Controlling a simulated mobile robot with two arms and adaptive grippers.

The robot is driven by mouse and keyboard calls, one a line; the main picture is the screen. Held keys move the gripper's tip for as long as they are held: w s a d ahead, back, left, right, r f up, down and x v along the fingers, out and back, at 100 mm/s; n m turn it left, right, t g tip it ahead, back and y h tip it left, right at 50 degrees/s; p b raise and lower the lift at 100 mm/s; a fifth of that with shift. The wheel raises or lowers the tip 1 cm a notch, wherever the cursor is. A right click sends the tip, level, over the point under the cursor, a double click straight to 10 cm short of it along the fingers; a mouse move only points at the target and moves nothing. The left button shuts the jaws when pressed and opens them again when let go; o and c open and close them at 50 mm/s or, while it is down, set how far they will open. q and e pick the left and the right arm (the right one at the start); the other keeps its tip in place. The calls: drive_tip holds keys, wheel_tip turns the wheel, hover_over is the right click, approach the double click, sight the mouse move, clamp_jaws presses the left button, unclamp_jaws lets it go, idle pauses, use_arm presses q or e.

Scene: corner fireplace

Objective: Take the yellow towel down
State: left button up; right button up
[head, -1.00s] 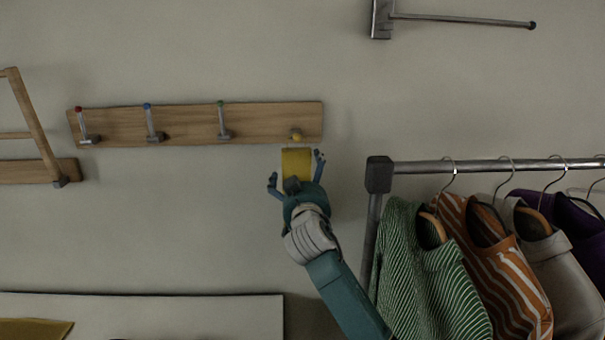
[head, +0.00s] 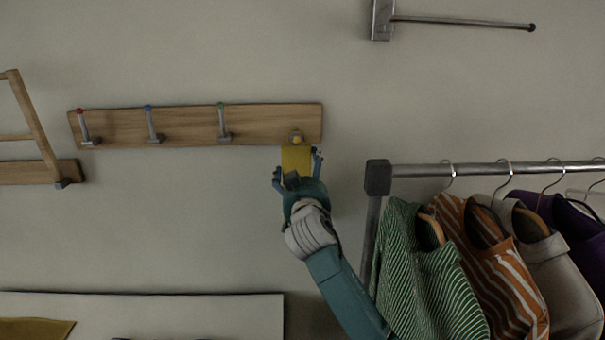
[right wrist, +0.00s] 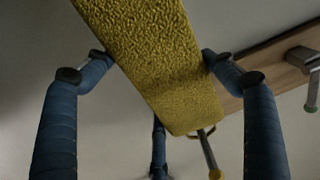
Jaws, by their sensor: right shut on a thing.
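The yellow towel (head: 296,160) hangs just below the yellow-tipped hook (head: 297,138) at the right end of the wooden hook board (head: 185,126). My right gripper (head: 297,168) reaches up from below, with its fingers shut on the towel's sides. In the right wrist view the towel (right wrist: 160,65) runs between the blue fingers (right wrist: 155,62), and the hook (right wrist: 209,155) shows beyond its end. I cannot tell whether the towel's loop is still around the hook. My left gripper is not in view.
Three empty hooks with red, blue and green tips are on the board. A clothes rail (head: 500,167) with several hanging shirts, the green one (head: 420,265) nearest, stands close right of my right arm. A metal wall bar (head: 460,21) is at upper right.

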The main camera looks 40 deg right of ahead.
sight(303, 169)
drive_tip(key=shift+r, duration=0.9)
drive_tip(key=shift+s+a+p, duration=0.1)
drive_tip(key=shift+s+p, duration=0.05)
drive_tip(key=shift+p, duration=0.15)
drive_tip(key=shift+s+a, duration=0.15)
drive_tip(key=shift+s, duration=0.05)
drive_tip(key=shift+v, duration=1.1)
drive_tip(key=shift+s+a+f, duration=0.3)
drive_tip(key=shift+s+a, duration=0.1)
drive_tip(key=shift+s, duration=0.25)
drive_tip(key=shift+p+v, duration=0.4)
drive_tip(key=shift+v, duration=2.35)
drive_tip(key=shift+s, duration=0.1)
